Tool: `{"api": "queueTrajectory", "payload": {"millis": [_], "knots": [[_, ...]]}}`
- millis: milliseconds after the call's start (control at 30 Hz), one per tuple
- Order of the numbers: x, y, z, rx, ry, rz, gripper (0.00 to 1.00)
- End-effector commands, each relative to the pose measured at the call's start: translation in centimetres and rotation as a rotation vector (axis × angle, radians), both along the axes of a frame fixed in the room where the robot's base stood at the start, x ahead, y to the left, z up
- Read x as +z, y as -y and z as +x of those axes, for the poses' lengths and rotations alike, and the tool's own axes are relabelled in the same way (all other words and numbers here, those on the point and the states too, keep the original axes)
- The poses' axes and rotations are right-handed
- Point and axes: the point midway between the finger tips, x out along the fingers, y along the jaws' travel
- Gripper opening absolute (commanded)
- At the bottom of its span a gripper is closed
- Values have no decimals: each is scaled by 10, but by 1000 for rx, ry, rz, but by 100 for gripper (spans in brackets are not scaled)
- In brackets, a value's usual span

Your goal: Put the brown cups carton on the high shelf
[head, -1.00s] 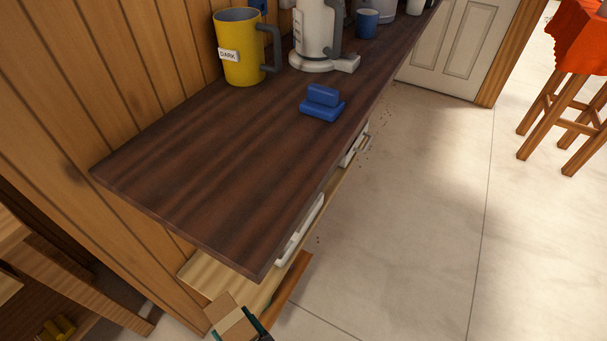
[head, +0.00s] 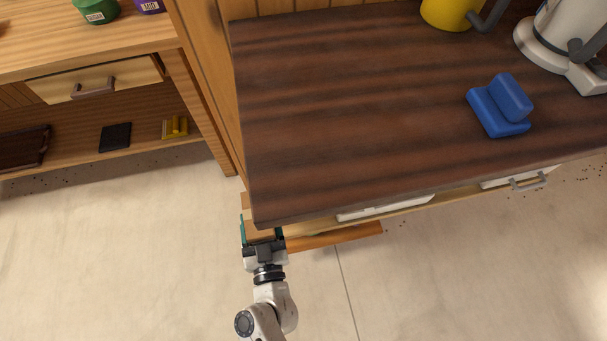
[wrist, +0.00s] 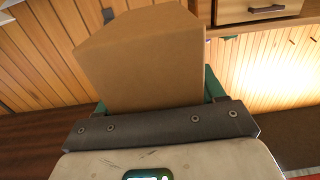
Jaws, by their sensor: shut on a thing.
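The brown cups carton (wrist: 150,62) fills the middle of the wrist view, held between the green-padded fingers of my gripper (wrist: 158,98). In the head view my gripper (head: 262,232) is at the front left corner of the dark counter (head: 330,110), with its fingers shut on the carton. Only a small brown part of the carton (head: 259,231) shows there; the counter's corner hides much of the rest. I cannot identify the high shelf in these frames.
A blue block-like thing (head: 500,105), a yellow mug (head: 447,12) and a white kettle (head: 560,40) stand on the counter. A wooden plank (head: 335,237) juts out below its front edge. A wooden shelf unit (head: 150,62) stands at the left. The floor (head: 120,260) in front is clear.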

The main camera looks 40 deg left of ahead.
Motion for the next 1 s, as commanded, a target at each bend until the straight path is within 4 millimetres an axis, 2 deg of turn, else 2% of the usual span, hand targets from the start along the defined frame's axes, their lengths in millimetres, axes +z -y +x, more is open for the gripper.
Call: {"api": "queueTrajectory", "payload": {"millis": [100,333,500,700,1000], "knots": [[-17,-2,27,-2,3,1,28],[-42,-5,77,-2,3,2,28],[-64,-6,94,-1,1,1,28],[-81,-7,111,-2,1,2,28],[-88,-7,120,-1,1,2,28]]}}
